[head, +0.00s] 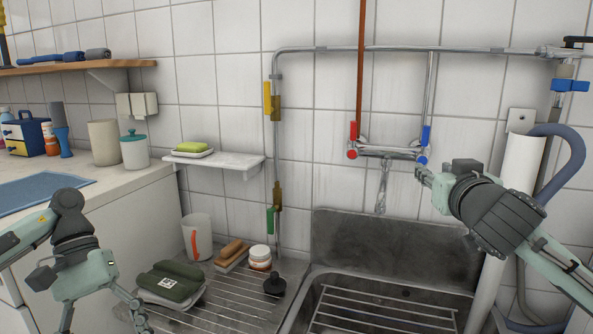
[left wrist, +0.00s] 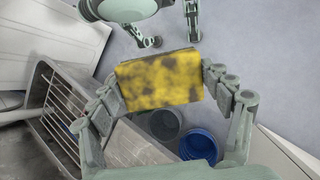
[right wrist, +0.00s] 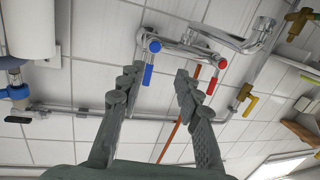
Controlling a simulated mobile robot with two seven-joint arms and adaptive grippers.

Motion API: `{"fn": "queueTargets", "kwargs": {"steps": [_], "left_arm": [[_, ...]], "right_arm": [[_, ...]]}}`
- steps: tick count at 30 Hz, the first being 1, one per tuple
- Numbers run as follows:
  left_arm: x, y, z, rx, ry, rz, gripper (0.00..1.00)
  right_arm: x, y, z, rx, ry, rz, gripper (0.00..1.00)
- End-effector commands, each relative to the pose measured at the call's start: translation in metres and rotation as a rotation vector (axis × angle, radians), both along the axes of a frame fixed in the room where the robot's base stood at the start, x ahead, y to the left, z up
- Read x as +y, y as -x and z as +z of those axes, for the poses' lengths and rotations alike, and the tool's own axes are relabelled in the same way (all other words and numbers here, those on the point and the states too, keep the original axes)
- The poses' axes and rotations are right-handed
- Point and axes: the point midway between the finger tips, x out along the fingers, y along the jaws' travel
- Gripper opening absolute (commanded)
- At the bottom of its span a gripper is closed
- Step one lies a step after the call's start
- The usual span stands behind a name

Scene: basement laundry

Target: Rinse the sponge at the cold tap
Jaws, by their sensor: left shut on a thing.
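A yellow sponge with dark stains (left wrist: 160,80) is gripped between the fingers of my left gripper (left wrist: 160,85) in the left wrist view. In the head view my left gripper (head: 102,318) is low at the left, cut by the bottom edge, and the sponge does not show. The wall tap (head: 388,152) has a red lever on its left and a blue lever (head: 426,135) on its right. My right gripper (head: 424,178) is just below the blue end. In the right wrist view its fingers (right wrist: 157,80) are apart and empty, with the blue lever (right wrist: 148,74) beyond them.
The metal sink (head: 395,245) with a wire grid lies below the tap spout (head: 382,190). The drainboard (head: 225,300) holds a dark green object (head: 170,282), a brush, a jar and a white cup (head: 196,237). A small wall shelf (head: 222,160) holds soap. A white pipe (head: 515,170) stands at right.

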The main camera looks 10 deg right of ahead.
Motion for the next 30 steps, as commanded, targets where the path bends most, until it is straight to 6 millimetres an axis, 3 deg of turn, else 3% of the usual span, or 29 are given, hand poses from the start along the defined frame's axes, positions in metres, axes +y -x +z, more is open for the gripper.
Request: {"fn": "queueTargets", "kwargs": {"steps": [1, 3, 7, 11, 24, 30], "left_arm": [[0.0, 0.0, 0.0, 0.0, 0.0, 0.0, 0.63], [0.0, 0.0, 0.0, 0.0, 0.0, 0.0, 0.63], [0.0, 0.0, 0.001, 0.0, 0.0, 0.0, 0.63], [0.0, 0.0, 0.006, 0.0, 0.0, 0.0, 0.63], [0.0, 0.0, 0.025, 0.0, 0.0, 0.0, 0.63], [0.0, 0.0, 0.028, 0.0, 0.0, 0.0, 0.63]], "right_arm": [[-0.004, 0.0, 0.017, -0.034, 0.003, -0.007, 0.34], [-0.008, 0.0, 0.031, -0.066, 0.0, -0.01, 0.34], [-0.011, -0.003, 0.044, -0.092, -0.003, -0.013, 0.34], [-0.017, -0.017, 0.046, -0.093, -0.005, -0.014, 0.34], [-0.045, -0.094, 0.046, -0.093, -0.004, -0.014, 0.34], [-0.051, -0.11, 0.044, -0.092, -0.004, -0.013, 0.34]]}}
